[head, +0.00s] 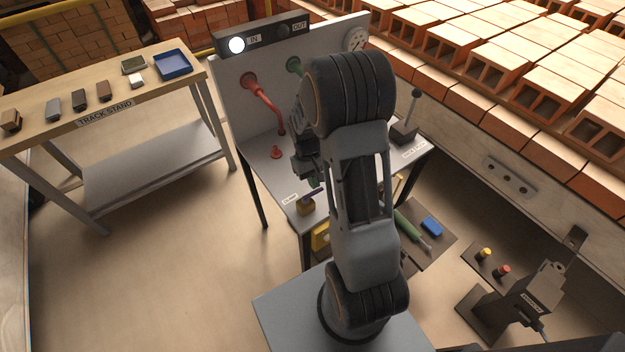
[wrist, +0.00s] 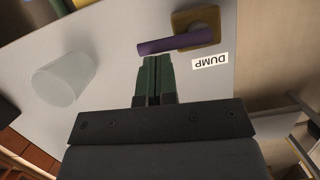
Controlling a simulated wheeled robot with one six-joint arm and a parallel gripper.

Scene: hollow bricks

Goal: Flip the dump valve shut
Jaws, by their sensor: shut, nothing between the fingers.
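The dump valve has a brass-yellow base (wrist: 196,26) and a purple lever (wrist: 168,45), beside a white DUMP label (wrist: 210,61) in the wrist view. The lever lies flat there, pointing left from the base. In the head view the valve base (head: 306,206) sits at the bench's near corner, its lever partly hidden by my arm. My gripper (wrist: 153,66) is shut and empty, its green fingertips right beside the lever near its free end. I cannot tell whether they touch it. In the head view my gripper (head: 313,182) is mostly hidden behind my wrist.
A pale cup-like object (wrist: 62,79) stands on the bench, left of my fingers in the wrist view. A panel with red pipe (head: 264,100) backs the bench. A lever (head: 410,115) stands at the bench's right. The track stand (head: 105,105) is at left.

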